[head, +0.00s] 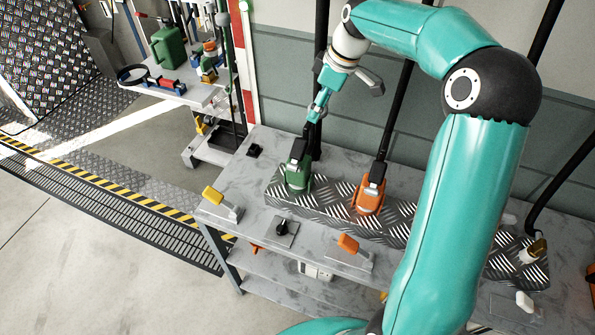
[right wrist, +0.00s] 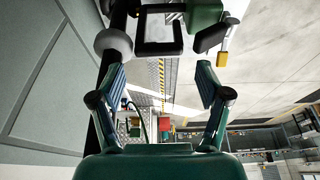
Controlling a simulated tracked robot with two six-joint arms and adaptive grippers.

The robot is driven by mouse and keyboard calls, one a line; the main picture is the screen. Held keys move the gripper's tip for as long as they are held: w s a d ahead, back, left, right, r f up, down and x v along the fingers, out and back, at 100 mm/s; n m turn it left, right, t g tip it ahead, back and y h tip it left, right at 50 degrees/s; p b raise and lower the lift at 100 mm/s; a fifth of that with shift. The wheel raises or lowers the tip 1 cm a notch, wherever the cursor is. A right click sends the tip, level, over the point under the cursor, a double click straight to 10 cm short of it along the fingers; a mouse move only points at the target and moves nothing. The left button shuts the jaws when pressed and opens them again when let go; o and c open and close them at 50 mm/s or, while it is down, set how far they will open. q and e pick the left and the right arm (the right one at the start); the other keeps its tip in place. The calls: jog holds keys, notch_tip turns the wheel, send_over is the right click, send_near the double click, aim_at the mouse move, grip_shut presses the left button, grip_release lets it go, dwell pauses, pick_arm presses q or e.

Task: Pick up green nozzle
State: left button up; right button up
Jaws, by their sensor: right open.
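The green nozzle (head: 297,172) stands in a diamond-plate holder (head: 330,207) on the grey table, its black upper part (head: 302,146) pointing up. My right gripper (head: 316,112) is just above it, open and empty. In the right wrist view the two fingers of my right gripper (right wrist: 164,78) are spread apart. Beyond them a green part (right wrist: 204,14) and a black square loop (right wrist: 158,48) show near the top edge, likely belonging to the nozzle. Contact between fingers and nozzle is not visible. My left gripper is not in view.
An orange nozzle (head: 370,196) stands to the right in the same holder. Yellow (head: 213,194) and orange (head: 348,243) handles and a black knob (head: 282,227) lie along the table front. Black hoses rise behind. A second table (head: 196,97) stands back left.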

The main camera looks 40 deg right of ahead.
jog(key=p+x, duration=0.1)
jog(key=x, duration=0.4)
jog(key=shift+w+p, duration=0.1)
jog(key=shift+p, duration=0.2)
jog(key=shift+w+f, duration=0.1)
jog(key=shift+f, duration=0.3)
jog(key=c, duration=1.3)
grip_shut()
jog(key=shift+r, duration=0.2)
